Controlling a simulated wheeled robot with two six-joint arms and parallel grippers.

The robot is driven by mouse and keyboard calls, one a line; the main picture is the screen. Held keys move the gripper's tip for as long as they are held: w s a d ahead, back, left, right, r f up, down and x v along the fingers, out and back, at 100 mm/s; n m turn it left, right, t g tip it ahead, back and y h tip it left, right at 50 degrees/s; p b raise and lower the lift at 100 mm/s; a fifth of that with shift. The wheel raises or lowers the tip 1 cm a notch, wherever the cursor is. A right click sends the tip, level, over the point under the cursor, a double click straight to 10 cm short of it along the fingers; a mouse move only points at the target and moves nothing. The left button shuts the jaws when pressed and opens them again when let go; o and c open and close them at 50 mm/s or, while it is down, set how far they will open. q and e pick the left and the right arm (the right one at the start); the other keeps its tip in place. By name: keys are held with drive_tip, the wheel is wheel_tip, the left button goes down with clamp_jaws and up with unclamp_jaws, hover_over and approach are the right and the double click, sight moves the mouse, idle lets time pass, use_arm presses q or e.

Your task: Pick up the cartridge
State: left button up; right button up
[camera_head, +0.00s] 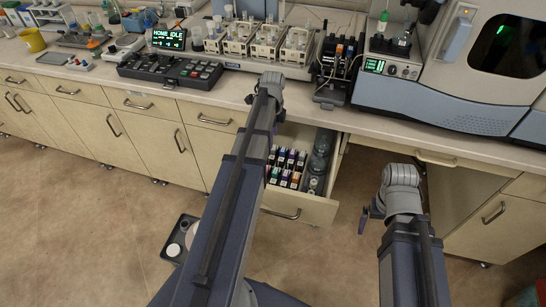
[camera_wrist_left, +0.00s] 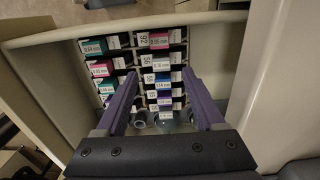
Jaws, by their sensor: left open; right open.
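Several small boxed cartridges with coloured ends stand in two columns in the open drawer (camera_head: 305,207). In the left wrist view, a pink-ended cartridge (camera_wrist_left: 159,40) tops the right column, with blue-ended ones (camera_wrist_left: 163,86) lower down. A teal-ended cartridge (camera_wrist_left: 92,47) tops the left column, with a red-ended one (camera_wrist_left: 102,68) below. My left gripper (camera_wrist_left: 160,74) is open above the drawer, its purple fingers on either side of the right column's lower part. I cannot tell its height above the cartridges. My right gripper (camera_head: 366,217) is open, right of the drawer, mostly hidden by its wrist.
The counter above holds a keypad panel (camera_head: 170,69), racks (camera_head: 268,42) and a large spectrometer (camera_head: 460,70). A dark tray (camera_head: 175,240) is low beside my left arm. Open floor lies left of it.

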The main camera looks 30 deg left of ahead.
sight(274, 147)
use_arm(q)
drive_tip(key=shift+f, duration=0.1)
wheel_tip(274, 147, down, 5)
drive_tip(key=b, duration=0.5)
drive_tip(key=shift+w+d, duration=0.1)
drive_tip(key=shift+w, duration=0.05)
clamp_jaws()
idle(0.6)
